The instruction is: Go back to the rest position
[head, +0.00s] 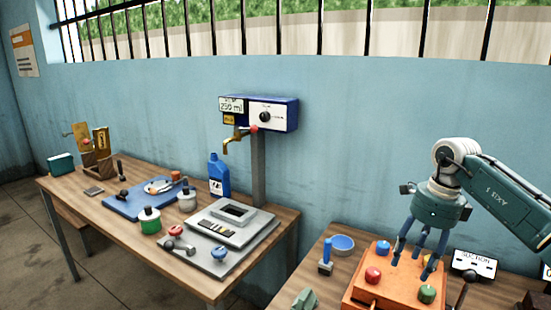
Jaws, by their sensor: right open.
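My right gripper (418,262) comes in from the right edge of the head view, pointing down with its blue fingers spread and empty. It hangs over an orange box (373,291) with red and green round knobs on the right-hand table. I cannot tell whether the fingertips touch the box. My left gripper is not in view.
The left wooden table (110,225) holds a blue bottle (218,175), a dispenser (265,113) on a post, a grey plate (232,258), a blue mat (125,207) and several jars.

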